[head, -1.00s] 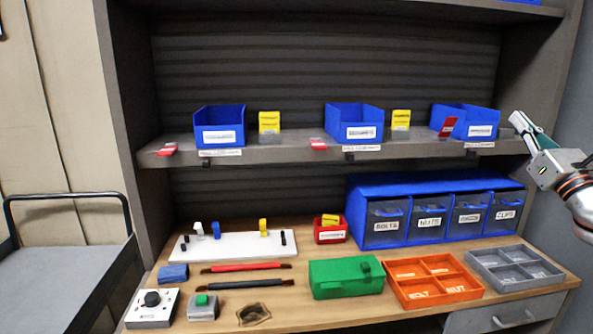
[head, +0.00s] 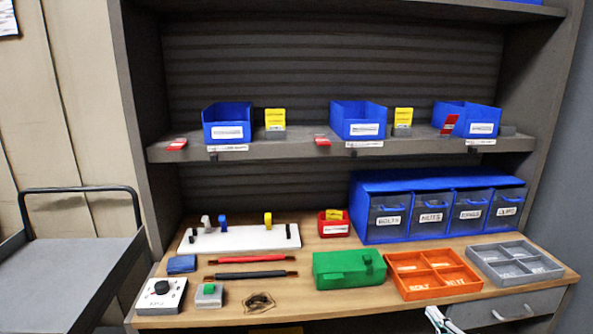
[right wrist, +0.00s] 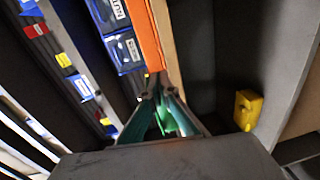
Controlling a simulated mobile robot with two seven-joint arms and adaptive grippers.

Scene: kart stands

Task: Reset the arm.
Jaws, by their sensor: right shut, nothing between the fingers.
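My right gripper (head: 438,319) shows only in part at the bottom edge of the head view, below the front edge of the workbench (head: 350,308) and left of the grey drawer. In the right wrist view its two green-lined fingers (right wrist: 163,100) come together at their tips with nothing between them. The gripper is shut and empty, and touches nothing that I can see. The rest of the right arm is out of the head view. My left gripper is in neither view.
An orange divided tray (head: 434,275) and a grey divided tray (head: 515,264) stand near the bench's front right. A green box (head: 348,270) is to their left. Blue drawers (head: 436,208) stand behind. A cart (head: 75,265) stands at the left. A yellow object (right wrist: 247,110) shows in the wrist view.

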